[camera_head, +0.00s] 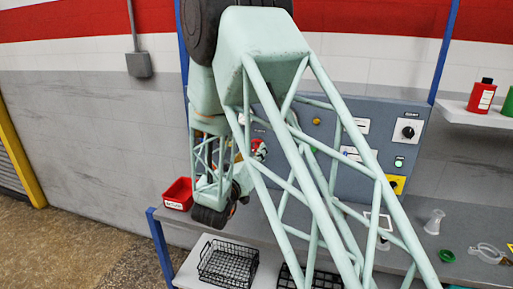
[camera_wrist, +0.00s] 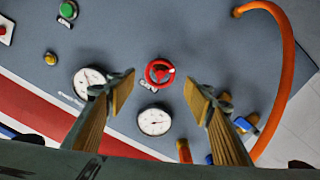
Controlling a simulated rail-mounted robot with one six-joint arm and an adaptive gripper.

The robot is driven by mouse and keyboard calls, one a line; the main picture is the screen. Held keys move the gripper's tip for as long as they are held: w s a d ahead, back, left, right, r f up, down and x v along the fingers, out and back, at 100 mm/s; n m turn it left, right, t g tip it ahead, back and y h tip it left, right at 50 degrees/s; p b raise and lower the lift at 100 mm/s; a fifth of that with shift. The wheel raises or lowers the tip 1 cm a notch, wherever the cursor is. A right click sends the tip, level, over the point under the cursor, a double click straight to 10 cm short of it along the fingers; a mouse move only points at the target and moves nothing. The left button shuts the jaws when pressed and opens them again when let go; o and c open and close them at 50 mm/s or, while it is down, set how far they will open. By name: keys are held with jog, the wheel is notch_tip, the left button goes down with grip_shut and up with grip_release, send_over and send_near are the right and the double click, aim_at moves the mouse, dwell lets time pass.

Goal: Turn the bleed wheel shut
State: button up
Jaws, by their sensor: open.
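The bleed wheel is a small red handwheel (camera_wrist: 160,71) on the grey-blue panel (camera_wrist: 210,35), in the upper middle of the wrist view. My gripper (camera_wrist: 160,94) is open, with its two tan-padded fingers apart. The wheel shows in the gap between the fingertips, a little beyond them in the picture. Neither finger appears to touch it, and the distance to the panel is hard to tell. In the head view my arm covers much of the panel (camera_head: 340,182), and my fingertips cannot be made out there.
Two white gauges (camera_wrist: 154,120) (camera_wrist: 90,80) sit near the wheel. An orange hose (camera_wrist: 285,60) curves at the right of the wrist view. A red bin (camera_head: 178,194), a black wire basket (camera_head: 228,265) and a glass flask (camera_head: 434,222) stand around the workbench.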

jog(key=shift+b+x, duration=0.35)
jog(key=shift+x, duration=3)
jog(key=c, duration=0.9)
